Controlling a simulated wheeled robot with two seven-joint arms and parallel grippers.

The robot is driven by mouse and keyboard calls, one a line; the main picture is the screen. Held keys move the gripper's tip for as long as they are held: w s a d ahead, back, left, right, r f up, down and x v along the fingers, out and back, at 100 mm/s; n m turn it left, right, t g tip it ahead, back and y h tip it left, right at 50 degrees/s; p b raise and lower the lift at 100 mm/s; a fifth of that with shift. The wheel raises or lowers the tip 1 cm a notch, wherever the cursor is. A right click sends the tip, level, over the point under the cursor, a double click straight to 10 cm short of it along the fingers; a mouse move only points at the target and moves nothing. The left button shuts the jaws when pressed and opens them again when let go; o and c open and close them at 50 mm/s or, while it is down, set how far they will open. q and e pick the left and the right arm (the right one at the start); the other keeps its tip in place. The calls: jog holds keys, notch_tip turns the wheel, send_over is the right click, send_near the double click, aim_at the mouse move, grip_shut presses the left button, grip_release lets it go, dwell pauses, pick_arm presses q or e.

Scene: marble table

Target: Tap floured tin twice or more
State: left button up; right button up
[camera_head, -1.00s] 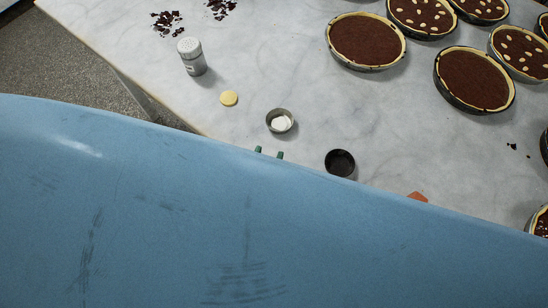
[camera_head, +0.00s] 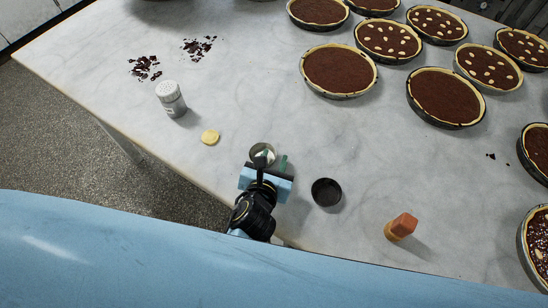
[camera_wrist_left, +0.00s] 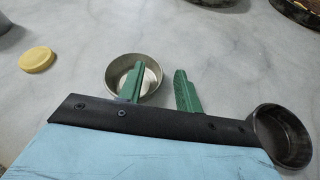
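The floured tin (camera_head: 255,149) is a small round metal tin with white flour in it, near the table's front edge. It also shows in the left wrist view (camera_wrist_left: 116,70). My left gripper (camera_head: 275,157) is open, its two green fingers apart and empty. In the left wrist view one finger of the gripper (camera_wrist_left: 159,70) overlaps the tin's inside and the other stands outside to its right. The tin's right wall lies between them. I cannot tell whether either finger touches it. My right gripper is not in view.
A dark empty tin (camera_head: 326,192) stands right of the gripper. A brush-like object with an orange top (camera_head: 402,226) is farther right. A yellow disc (camera_head: 210,137) and a shaker (camera_head: 171,99) are on the left. Several chocolate tarts (camera_head: 340,72) fill the back and right.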

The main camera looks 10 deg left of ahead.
pick_arm(q)
jog(key=shift+w+f, duration=0.15)
jog(key=shift+w, duration=0.2)
jog(key=shift+c, duration=0.2)
grip_shut()
dwell(0.8)
jog(key=shift+r, duration=1.15)
jog(key=shift+f, duration=1.1)
